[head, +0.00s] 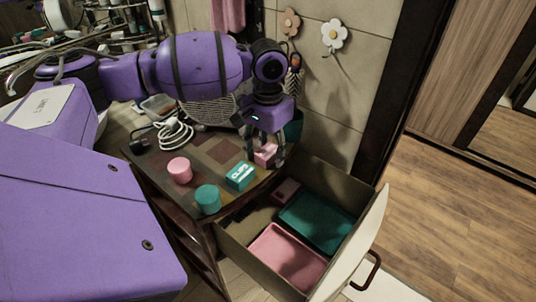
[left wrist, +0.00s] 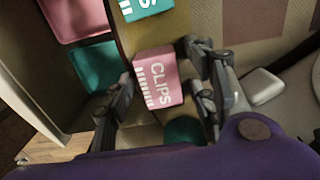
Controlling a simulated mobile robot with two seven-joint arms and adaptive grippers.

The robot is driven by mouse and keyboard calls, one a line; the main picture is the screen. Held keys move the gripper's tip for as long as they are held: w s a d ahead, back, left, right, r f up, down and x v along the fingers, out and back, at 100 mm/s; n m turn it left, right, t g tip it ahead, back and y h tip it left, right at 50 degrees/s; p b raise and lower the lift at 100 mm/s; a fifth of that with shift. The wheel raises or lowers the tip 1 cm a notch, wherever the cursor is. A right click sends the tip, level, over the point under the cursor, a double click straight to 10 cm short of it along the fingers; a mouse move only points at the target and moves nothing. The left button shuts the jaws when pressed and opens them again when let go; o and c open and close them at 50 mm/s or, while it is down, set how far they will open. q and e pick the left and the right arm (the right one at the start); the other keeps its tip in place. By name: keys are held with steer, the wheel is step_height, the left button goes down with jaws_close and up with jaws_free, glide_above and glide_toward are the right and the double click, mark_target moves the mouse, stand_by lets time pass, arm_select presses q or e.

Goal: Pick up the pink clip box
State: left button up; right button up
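The pink clip box (head: 265,155) stands near the back right edge of the wooden cabinet top. It also shows in the left wrist view (left wrist: 158,77), with white "CLIPS" lettering. My left gripper (head: 268,150) points down over it. In the left wrist view my left gripper (left wrist: 160,75) is open, with its fingers on either side of the box and what look like narrow gaps. Contact is hard to judge. My right gripper is in neither view.
A teal clip box (head: 240,176), a pink round tub (head: 180,170) and a teal round tub (head: 208,199) stand nearby. The open drawer (head: 349,188) holds a pink tray (head: 287,256) and a teal tray (head: 317,222). A coiled white cable (head: 173,133) lies behind.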

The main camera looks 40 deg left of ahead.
arm_select(q)
steer(key=c, duration=0.9)
steer(key=shift+r, duration=0.15)
steer(key=shift+c, duration=0.3)
